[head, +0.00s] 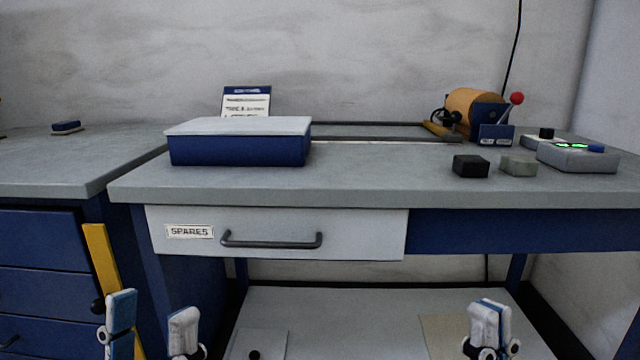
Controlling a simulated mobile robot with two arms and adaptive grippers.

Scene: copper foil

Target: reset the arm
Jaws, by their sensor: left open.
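My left gripper (150,312) is at the bottom left of the head view, below the level of the worktop. Its two fingers stand well apart with nothing between them. My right gripper (490,308) is at the bottom right, also below the worktop and in front of the lower shelf. Its fingers are together, and I see nothing held between them. Neither gripper touches the bench. Most of both arms is out of view.
The grey workbench (365,182) spans the view, with a shut SPARES drawer (278,246). On it are a blue box with a grey lid (238,150), a copper-coloured roll (470,105), a black block (471,166), a grey-green block (518,165) and a grey device (578,158). A blue cabinet (40,240) stands left.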

